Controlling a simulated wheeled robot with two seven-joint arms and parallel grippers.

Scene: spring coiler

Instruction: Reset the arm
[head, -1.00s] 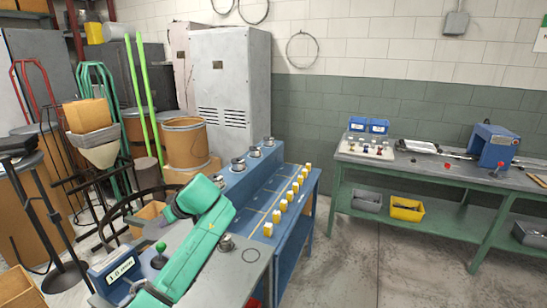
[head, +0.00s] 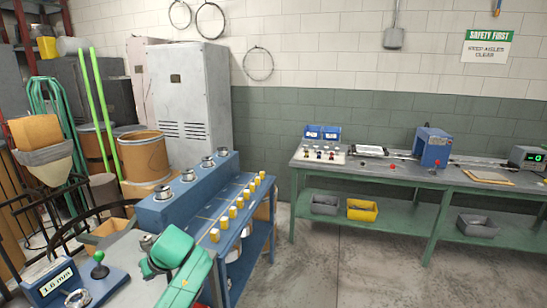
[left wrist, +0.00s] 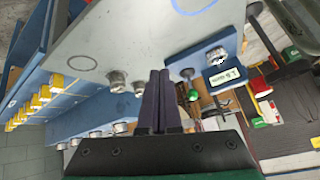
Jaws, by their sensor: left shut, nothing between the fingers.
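My left arm (head: 180,262), green, shows at the bottom of the head view over the grey plate of the blue coiler machine. The left gripper's fingers (left wrist: 160,75) show in the left wrist view, dark, together and empty. They appear in front of the grey plate (left wrist: 150,35) and its metal rollers; whether they touch anything is not clear. A green-knobbed lever (head: 99,264) stands by the "1.6 mm" sign (head: 55,282) at the lower left. My right gripper is in neither view.
A blue stepped bench (head: 170,212) carries metal rollers and a row of yellow blocks (head: 239,202). A green workbench (head: 400,178) with a blue machine (head: 433,147) stands along the wall. Drums (head: 144,156) and racks crowd the left. Floor at centre right is clear.

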